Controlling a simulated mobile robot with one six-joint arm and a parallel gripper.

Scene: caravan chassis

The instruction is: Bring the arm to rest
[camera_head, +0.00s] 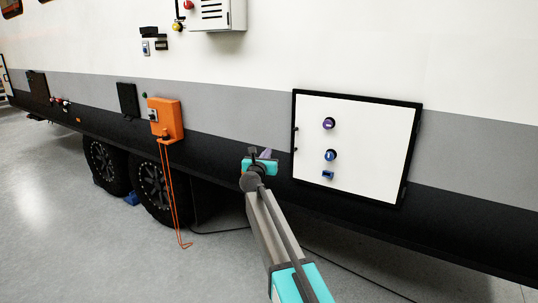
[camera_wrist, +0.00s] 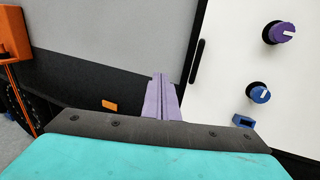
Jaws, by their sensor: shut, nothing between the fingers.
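My arm reaches out from the lower middle of the head view toward the side of the caravan. My gripper (camera_head: 265,154) is at its end, in front of the dark lower band and left of the white panel. In the wrist view, the purple fingers of my gripper (camera_wrist: 160,78) are together, with nothing between them. They point toward the caravan wall and appear apart from it, though the exact gap is hard to judge.
A black-framed white panel (camera_head: 354,181) carries a purple knob (camera_head: 328,123), a blue knob (camera_head: 330,155) and a small blue part (camera_head: 327,175). An orange box (camera_head: 167,120) with a hanging orange cable (camera_head: 172,195) is left of my gripper. Open floor (camera_head: 60,240) lies before the wheels.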

